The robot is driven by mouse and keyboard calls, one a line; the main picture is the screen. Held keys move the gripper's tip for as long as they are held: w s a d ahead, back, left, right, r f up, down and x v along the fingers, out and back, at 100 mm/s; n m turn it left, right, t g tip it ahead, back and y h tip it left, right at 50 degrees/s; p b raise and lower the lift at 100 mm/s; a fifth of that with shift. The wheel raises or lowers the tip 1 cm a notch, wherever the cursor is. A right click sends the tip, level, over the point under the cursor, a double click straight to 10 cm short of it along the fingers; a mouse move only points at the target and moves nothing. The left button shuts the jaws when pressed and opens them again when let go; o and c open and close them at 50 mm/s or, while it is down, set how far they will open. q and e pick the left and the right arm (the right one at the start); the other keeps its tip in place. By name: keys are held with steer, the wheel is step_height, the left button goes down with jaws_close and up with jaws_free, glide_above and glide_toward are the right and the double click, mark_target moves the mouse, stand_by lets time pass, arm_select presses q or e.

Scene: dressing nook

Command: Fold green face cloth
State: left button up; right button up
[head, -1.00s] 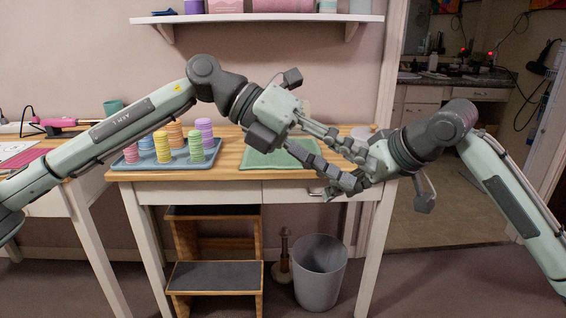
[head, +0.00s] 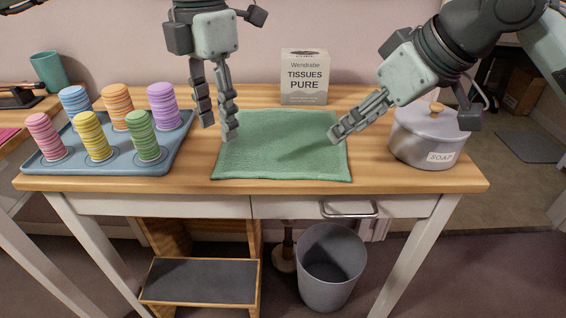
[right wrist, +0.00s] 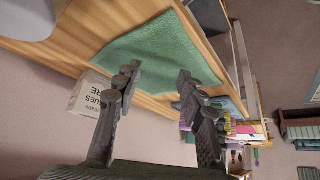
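The green face cloth (head: 280,148) lies flat and spread out as a rough square on the wooden table. It also shows in the right wrist view (right wrist: 155,50). My left gripper (head: 218,130) points down at the cloth's left edge, its two fingers apart and nothing between them. My right gripper (head: 338,135) slants down from the right, with its tips by the cloth's right edge. In the right wrist view its fingers (right wrist: 157,77) are spread apart and empty, with the cloth beyond them. I cannot tell whether either gripper touches the cloth.
A blue-grey tray (head: 100,166) with several stacks of coloured discs stands left of the cloth. A tissue box (head: 304,78) stands behind it. A lidded grey soap pot (head: 425,140) stands close under my right arm. A bin (head: 330,270) and step stool (head: 200,280) are below.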

arm_select(q)
glide_above(225, 173)
step_height(225, 173, down, 6)
steer(key=shift+f, duration=0.1)
arm_select(e)
glide_toward(335, 173)
steer(key=x, duration=0.4)
steer(key=shift+w+a+f, duration=0.1)
steer(key=shift+w+a, duration=0.2)
steer(key=shift+a, duration=0.05)
arm_select(q)
steer(key=shift+w+f, duration=0.1)
steer(key=shift+f, duration=0.55)
arm_select(e)
steer(key=shift+w+f, duration=0.1)
steer(key=shift+f, duration=0.5)
